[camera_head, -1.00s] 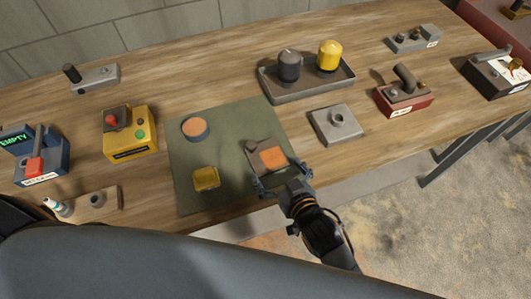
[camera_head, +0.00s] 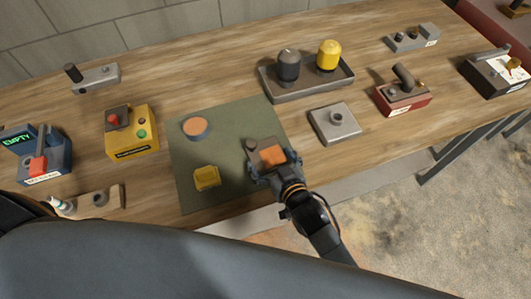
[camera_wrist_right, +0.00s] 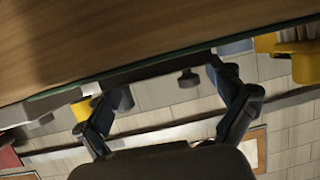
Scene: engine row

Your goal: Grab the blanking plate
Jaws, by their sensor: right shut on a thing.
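The blanking plate (camera_head: 262,146) seems to be the flat grey-brown piece with an orange patch and a small dark knob, at the right front of the green mat (camera_head: 228,135). My right gripper (camera_head: 274,166) is shut on it from the front edge, a finger at each side. In the right wrist view the plate's dark edge (camera_wrist_right: 150,70) spans between the two fingers (camera_wrist_right: 168,98), with the knob beside it. I cannot tell whether the plate rests on the mat or is slightly raised. My left gripper is not in view.
On the mat are an orange-topped disc (camera_head: 196,128) and a yellow block (camera_head: 206,177). A grey plate with a boss (camera_head: 334,122) lies close right. A tray (camera_head: 310,86) with two domed parts stands behind. A yellow button box (camera_head: 131,133) is left.

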